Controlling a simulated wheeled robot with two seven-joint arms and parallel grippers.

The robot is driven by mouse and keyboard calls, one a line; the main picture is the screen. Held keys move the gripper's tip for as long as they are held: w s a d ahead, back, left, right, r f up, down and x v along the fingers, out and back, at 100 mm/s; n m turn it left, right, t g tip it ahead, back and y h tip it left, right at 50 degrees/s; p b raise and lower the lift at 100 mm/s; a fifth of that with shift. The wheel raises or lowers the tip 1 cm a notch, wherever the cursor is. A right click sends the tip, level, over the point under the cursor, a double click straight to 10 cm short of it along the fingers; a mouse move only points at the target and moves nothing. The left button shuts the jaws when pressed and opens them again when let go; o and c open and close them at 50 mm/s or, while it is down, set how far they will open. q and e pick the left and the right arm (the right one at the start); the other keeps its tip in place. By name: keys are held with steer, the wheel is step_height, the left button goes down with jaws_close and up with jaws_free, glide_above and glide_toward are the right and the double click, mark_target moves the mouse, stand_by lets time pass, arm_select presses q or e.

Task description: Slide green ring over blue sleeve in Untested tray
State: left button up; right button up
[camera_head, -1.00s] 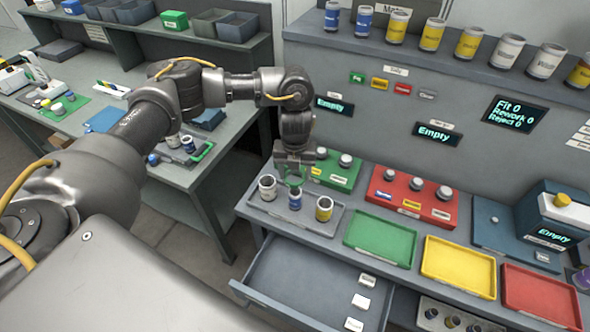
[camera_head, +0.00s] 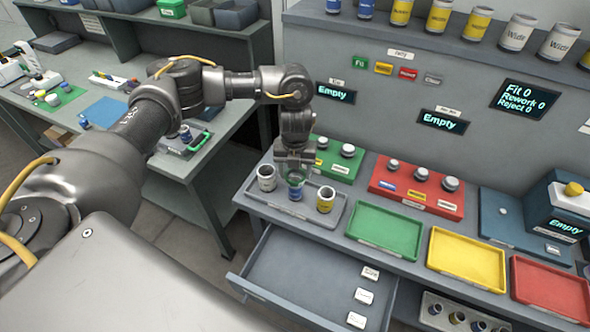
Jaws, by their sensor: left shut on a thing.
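My left gripper (camera_head: 295,172) points down above the blue sleeve, shut on a green ring (camera_head: 295,181). The ring is at the blue sleeve's top rim. I cannot tell whether it is just above the rim or touching it. The gripper partly hides the ring. My right gripper is not in view.
A green block (camera_head: 338,158) and a red block (camera_head: 416,189) with knobs stand behind. Green (camera_head: 384,231), yellow (camera_head: 466,259) and red (camera_head: 550,292) trays lie to the right. An open drawer (camera_head: 300,270) juts out below. A side table (camera_head: 185,170) stands left.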

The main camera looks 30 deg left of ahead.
arm_select(q)
steer(key=shift+f+b, duration=0.75)
steer(key=shift+f, duration=0.4)
steer(key=shift+s+f, duration=0.15)
steer(key=shift+s, duration=0.1)
steer(key=c, duration=0.4)
steer(key=shift+o, duration=0.3)
steer(key=shift+w+f, duration=0.15)
steer(key=shift+w, duration=0.15)
steer(key=o, duration=1.1)
steer(key=shift+c, duration=0.2)
steer(key=o, duration=0.5)
steer(key=shift+s, duration=0.15)
steer(key=shift+c, duration=0.2)
